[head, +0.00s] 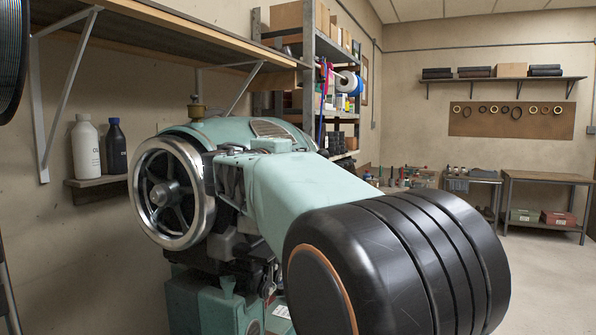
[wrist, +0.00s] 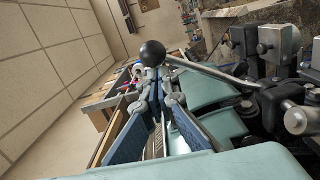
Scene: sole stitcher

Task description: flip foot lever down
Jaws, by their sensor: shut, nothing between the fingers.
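The sole stitcher (head: 290,182) is a pale green machine with a bright metal handwheel (head: 168,194) on its left, in the head view. In the wrist view, a lever (wrist: 212,72) with a metal rod and a black ball knob (wrist: 152,53) reaches left from the machine's metal parts. I take this as the foot lever. I cannot make it out in the head view. My gripper (wrist: 158,84) has blue-padded fingers and is shut and empty. Its tips are just below the knob in the picture; I cannot tell whether they touch it.
Green machine body (wrist: 225,160) fills the lower wrist view, close to my fingers. Metal blocks and fittings (wrist: 272,42) crowd its right side. In the head view, a wooden shelf (head: 170,28) overhangs the machine, and two bottles (head: 86,146) stand on a small wall shelf at left.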

